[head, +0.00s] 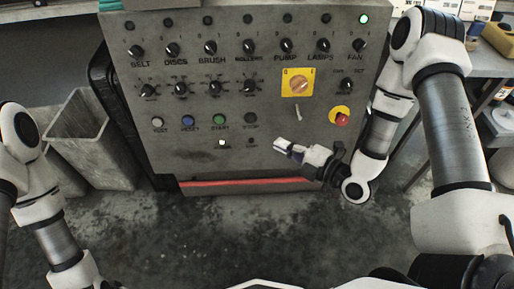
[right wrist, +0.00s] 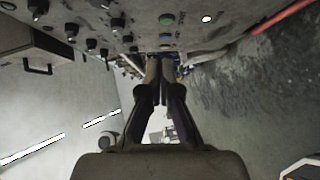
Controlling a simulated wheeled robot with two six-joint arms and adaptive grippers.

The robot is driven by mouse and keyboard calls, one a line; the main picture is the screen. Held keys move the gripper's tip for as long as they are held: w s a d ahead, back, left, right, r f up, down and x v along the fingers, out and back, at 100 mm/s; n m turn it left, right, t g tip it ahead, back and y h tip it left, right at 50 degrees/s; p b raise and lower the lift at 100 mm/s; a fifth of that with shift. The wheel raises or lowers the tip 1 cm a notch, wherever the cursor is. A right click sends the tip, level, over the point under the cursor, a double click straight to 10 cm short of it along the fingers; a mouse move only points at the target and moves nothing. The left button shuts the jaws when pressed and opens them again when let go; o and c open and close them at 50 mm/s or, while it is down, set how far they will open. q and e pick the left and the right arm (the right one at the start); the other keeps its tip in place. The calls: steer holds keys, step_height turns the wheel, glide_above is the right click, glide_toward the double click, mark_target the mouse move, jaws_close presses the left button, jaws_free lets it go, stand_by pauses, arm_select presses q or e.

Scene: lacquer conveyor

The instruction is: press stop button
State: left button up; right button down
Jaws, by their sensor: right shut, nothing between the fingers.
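The stop button (head: 250,118) is a dark round button at the right end of the lower button row on the grey control panel (head: 190,55), above its label. My right gripper (head: 280,144) is shut and empty, in front of the panel, below and to the right of the stop button in the picture. A gap shows between them in the picture; the depth to the panel is hard to judge. In the right wrist view, the shut fingers (right wrist: 160,62) point towards the panel. The stop button cannot be made out there. My left gripper is out of view.
Left of the stop button are the green start button (head: 219,121), blue reset button (head: 188,122) and a pale button (head: 157,123). A lit lamp (head: 221,143) sits below. A red mushroom button (head: 341,118) and yellow-backed rotary switch (head: 298,83) are to the right.

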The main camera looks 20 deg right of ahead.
arm_select(q)
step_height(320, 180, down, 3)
steer(key=shift+b, duration=0.6)
arm_select(e)
steer(key=shift+w+d+f+t, duration=0.15)
steer(key=shift+d+f, duration=0.1)
steer(key=shift+f, duration=0.3)
steer(key=shift+w+d+f+t, duration=0.15)
steer(key=shift+d+f, duration=0.05)
steer(key=shift+f, duration=0.35)
steer(key=b, duration=0.3)
glide_toward(248, 119)
steer(key=w+a, duration=0.1)
steer(key=a, duration=0.3)
steer(key=w, duration=0.2)
steer(key=w+b, duration=0.1)
steer(key=shift+w+d+f, duration=0.25)
steer(key=shift+w+f, duration=0.05)
steer(key=shift+w, duration=0.1)
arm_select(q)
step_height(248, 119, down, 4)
arm_select(e)
steer(key=shift+w, duration=0.3)
steer(key=shift+d, duration=0.1)
